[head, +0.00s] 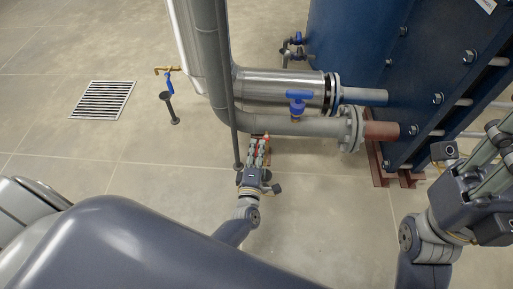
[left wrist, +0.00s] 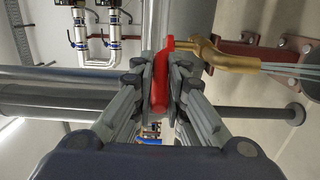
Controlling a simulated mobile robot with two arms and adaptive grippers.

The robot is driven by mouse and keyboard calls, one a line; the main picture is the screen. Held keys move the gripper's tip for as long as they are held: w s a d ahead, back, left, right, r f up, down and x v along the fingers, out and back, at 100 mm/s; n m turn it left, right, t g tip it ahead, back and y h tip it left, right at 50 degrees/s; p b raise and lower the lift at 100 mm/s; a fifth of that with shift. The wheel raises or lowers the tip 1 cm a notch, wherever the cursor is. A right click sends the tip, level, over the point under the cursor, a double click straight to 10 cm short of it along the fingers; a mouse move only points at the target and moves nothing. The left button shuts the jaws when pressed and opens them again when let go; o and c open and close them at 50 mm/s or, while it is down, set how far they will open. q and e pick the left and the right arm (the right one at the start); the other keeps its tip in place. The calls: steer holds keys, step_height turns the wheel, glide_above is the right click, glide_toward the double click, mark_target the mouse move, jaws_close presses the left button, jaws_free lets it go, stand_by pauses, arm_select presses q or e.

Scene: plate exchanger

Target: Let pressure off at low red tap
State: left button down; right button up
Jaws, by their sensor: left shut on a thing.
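The low red tap shows in the left wrist view as a red lever handle (left wrist: 161,78) with a brass body and spout (left wrist: 228,60) to its right. Thin pale streaks (left wrist: 290,70) run from the spout's mouth and look like flowing water. My left gripper (left wrist: 165,88) is shut on the red handle, one finger on each side. In the head view my left gripper (head: 259,145) is below the grey pipe, with only a bit of red (head: 266,137) showing at its tips. My right gripper (head: 495,150) is at the right edge, partly cut off, away from the tap.
A grey pipe (head: 280,124) with a blue-handled valve (head: 298,100) runs above my left gripper to the blue exchanger (head: 360,50). A thin upright grey pipe (head: 232,110) stands close to the gripper. A floor grate (head: 103,99) and brass tap (head: 168,71) lie left.

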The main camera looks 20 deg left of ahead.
arm_select(q)
steer(key=shift+d+n+y, duration=0.25)
steer(key=shift+n+y, duration=0.25)
steer(key=shift+y, duration=0.3)
steer(key=c, duration=1.6)
jaws_free()
steer(key=shift+a, duration=0.1)
